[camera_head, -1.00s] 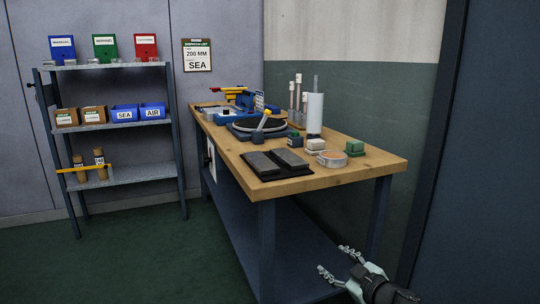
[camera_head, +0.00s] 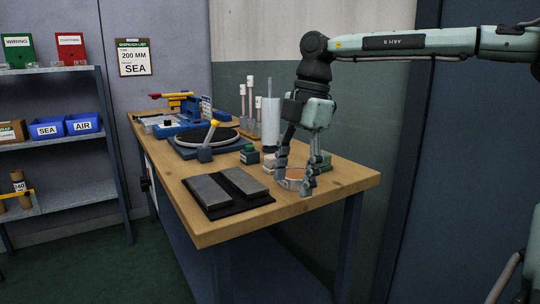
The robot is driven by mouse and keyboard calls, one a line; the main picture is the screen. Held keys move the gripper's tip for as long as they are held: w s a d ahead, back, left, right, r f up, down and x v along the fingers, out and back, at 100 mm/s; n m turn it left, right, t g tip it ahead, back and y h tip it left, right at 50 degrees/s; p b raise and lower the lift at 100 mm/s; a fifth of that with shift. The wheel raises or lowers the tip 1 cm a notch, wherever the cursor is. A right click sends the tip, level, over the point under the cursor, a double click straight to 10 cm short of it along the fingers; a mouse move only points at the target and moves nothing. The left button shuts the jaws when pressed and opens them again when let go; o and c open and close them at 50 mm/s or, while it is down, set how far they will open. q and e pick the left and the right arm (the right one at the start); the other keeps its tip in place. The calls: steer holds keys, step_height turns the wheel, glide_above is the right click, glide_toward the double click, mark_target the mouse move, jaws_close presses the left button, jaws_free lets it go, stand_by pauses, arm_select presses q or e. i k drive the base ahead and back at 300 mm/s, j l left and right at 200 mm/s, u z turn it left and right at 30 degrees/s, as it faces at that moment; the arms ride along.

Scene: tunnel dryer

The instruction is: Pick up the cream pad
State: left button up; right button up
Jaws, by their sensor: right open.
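A small cream pad (camera_head: 269,160) stands on the wooden bench, partly hidden behind a finger of my right gripper. My right gripper (camera_head: 294,178) points down over the front right part of the bench. Its fingers are spread and hold nothing. The cream pad is just left of the gripper. My left gripper is not in view.
A black mat (camera_head: 228,207) with two grey slabs lies in front. A white cylinder (camera_head: 270,123) stands behind. The bench's right corner (camera_head: 350,182) is clear.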

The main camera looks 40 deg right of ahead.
mark_target(269, 160)
steer(key=i+l, duration=0.65)
steer(key=i, duration=0.15)
